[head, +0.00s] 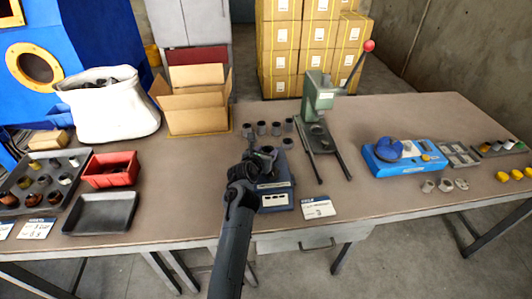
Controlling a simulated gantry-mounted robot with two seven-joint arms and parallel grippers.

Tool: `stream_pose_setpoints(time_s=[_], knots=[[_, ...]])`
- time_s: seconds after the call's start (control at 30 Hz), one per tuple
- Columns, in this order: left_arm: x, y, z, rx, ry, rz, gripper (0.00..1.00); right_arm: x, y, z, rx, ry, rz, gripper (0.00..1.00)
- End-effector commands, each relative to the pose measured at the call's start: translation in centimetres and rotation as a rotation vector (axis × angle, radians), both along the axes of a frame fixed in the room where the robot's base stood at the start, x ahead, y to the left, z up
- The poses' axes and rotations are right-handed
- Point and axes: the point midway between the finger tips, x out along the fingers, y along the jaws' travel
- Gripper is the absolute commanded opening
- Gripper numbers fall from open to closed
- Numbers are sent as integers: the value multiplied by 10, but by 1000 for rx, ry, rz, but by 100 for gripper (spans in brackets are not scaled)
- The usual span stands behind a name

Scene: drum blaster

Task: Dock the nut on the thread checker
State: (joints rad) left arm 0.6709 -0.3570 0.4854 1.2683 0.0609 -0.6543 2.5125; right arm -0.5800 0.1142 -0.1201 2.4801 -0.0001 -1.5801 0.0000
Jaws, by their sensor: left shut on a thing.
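My left gripper (262,158) is at the middle of the table, over the back part of a blue-grey block (276,200) with a white label, which looks like the thread checker. The gripper is shut on a small dark thing that looks like the nut; fingers and arm hide most of it. It cannot be told whether the nut touches the block. Several grey nut-like cylinders (262,128) stand just behind the gripper. My right gripper is not in view.
A green lever press (318,98) stands behind and right of the block. A label card (318,207) lies beside it. A blue device (392,163) is at the right. An open carton (195,108), a red bin (110,170) and a black tray (101,214) are at the left.

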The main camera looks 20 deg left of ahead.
Motion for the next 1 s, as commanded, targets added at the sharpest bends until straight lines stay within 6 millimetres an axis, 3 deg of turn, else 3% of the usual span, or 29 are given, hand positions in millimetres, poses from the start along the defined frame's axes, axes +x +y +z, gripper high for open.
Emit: stream_pose_setpoints(time_s=[0.37, 0.4, 0.43, 0.77, 1.0], knots=[[0, 0, -7, 0, -2, 0, 10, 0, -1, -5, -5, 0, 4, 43], [0, 0, -6, 0, -2, 0, 53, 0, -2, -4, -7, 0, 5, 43], [0, 0, -6, 0, -2, 0, 58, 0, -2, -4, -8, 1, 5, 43], [-1, 0, -7, -1, 1, 0, 59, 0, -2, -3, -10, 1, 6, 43], [-12, -2, 0, -3, 2, -2, 59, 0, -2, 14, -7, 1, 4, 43]])
